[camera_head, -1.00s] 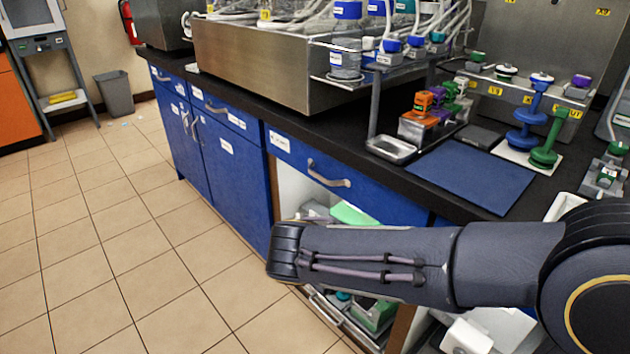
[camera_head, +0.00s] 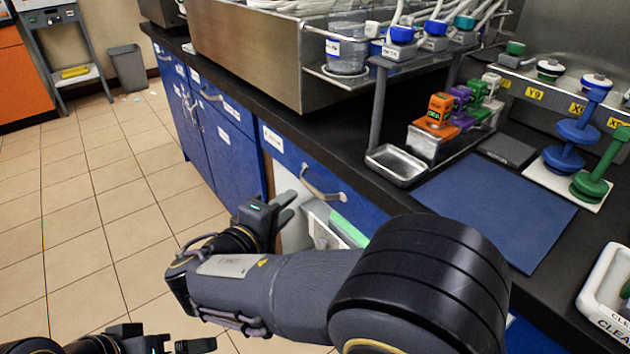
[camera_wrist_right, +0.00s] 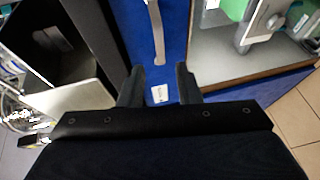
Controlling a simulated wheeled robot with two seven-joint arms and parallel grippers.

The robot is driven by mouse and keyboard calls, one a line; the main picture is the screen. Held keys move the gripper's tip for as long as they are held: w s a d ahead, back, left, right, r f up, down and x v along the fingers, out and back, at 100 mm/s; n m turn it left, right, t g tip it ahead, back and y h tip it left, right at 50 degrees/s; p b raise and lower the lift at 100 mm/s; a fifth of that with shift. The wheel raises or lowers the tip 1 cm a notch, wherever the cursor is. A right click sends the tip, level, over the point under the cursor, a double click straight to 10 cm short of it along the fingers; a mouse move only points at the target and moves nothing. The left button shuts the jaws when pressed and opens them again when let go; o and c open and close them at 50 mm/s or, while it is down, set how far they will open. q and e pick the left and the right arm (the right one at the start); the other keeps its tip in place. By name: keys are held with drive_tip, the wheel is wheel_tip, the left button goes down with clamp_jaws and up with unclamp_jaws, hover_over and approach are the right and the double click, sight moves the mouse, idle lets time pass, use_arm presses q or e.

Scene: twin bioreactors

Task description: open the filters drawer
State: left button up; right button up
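A blue drawer front (camera_head: 372,215) under the black worktop has a curved metal handle (camera_head: 322,186) and a white label (camera_head: 273,140) too small to read. It looks flush with the cabinet. I cannot confirm that it is the filters drawer. My right gripper (camera_head: 290,206) is just left of and below the handle, fingers apart and empty. In the right wrist view, the open fingers (camera_wrist_right: 160,84) face the blue front, with the handle (camera_wrist_right: 157,38) above the gap and the label (camera_wrist_right: 159,93) between the fingertips. My left gripper (camera_head: 195,346) is partly cut off at the bottom edge.
Below the drawer is an open compartment with a green-topped item (camera_head: 348,229). More blue cabinet doors (camera_head: 230,150) with handles stand to the left. The worktop holds a metal tray (camera_head: 398,168), a blue mat (camera_head: 500,205) and coloured parts.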

drive_tip(key=b+x, duration=0.1)
drive_tip(key=x, duration=0.6)
drive_tip(key=shift+w+d, duration=0.1)
clamp_jaws()
